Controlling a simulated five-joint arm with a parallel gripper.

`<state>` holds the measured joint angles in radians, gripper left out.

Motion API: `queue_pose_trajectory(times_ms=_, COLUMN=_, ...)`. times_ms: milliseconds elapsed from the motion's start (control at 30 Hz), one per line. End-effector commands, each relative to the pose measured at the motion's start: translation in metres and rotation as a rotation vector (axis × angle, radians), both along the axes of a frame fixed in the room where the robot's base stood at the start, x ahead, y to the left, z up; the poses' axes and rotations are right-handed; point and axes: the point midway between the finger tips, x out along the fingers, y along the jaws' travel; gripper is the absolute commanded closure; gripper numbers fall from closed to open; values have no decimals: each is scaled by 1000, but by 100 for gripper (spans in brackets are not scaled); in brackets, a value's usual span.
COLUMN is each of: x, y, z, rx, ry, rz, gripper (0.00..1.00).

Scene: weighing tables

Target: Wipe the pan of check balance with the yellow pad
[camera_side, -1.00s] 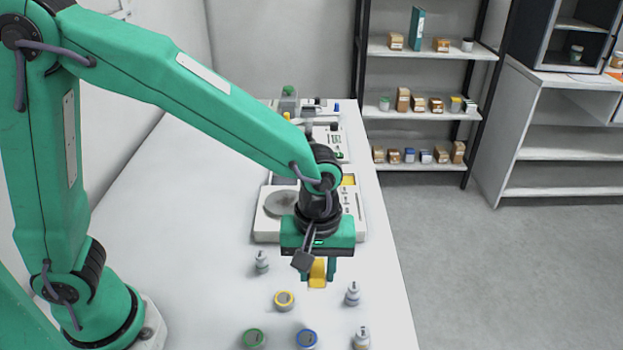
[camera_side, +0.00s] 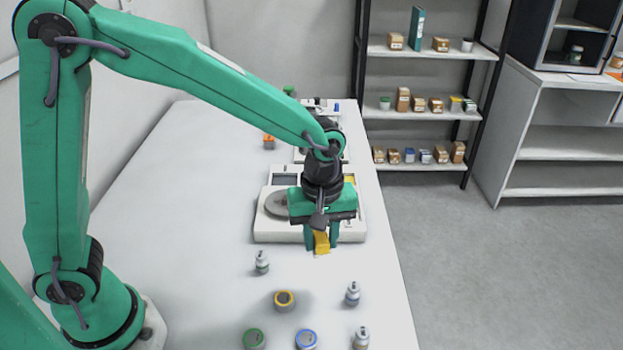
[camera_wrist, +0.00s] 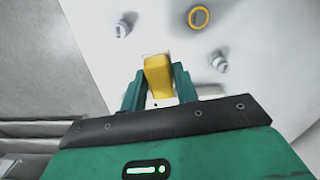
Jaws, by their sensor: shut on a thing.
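My gripper (camera_side: 321,236) is shut on the yellow pad (camera_side: 321,244), which hangs below the fingers. In the wrist view the pad (camera_wrist: 157,75) sits between the two green fingers. A white balance (camera_side: 262,236) stands on the table behind the gripper, with a round grey pan (camera_side: 276,206) on its left side. The gripper is over the front edge of this balance, right of the pan, and covers part of it. More balances stand farther back, mostly behind the arm. I cannot tell which one is the check balance.
Small grey weights (camera_side: 261,263) stand on the table in front. Round pots with yellow (camera_side: 284,299), green (camera_side: 254,338) and blue (camera_side: 306,339) rings stand there too. The table's left side is clear. Shelves (camera_side: 420,111) stand behind it.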

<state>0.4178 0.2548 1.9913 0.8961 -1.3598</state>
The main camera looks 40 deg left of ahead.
Motion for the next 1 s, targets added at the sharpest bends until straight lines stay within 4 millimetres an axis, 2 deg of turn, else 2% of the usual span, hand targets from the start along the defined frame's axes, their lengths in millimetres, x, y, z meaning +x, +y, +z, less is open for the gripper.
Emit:
queue_pose_trajectory(times_ms=33, x=11, y=12, z=1, rx=-1, ry=-2, rz=40, gripper=88)
queue_pose_trajectory(times_ms=200, x=42, y=49, z=6, rx=0, ry=-1, rz=160, gripper=88)
queue_pose_trajectory(times_ms=500, x=85, y=128, z=13, rx=0, ry=-1, rz=373, gripper=88)
queue_pose_trajectory(times_ms=800, x=108, y=203, z=18, rx=0, ry=-1, rz=549, gripper=88)
queue_pose_trajectory(times_ms=1000, x=112, y=227, z=19, rx=0, ry=0, rz=602, gripper=88)
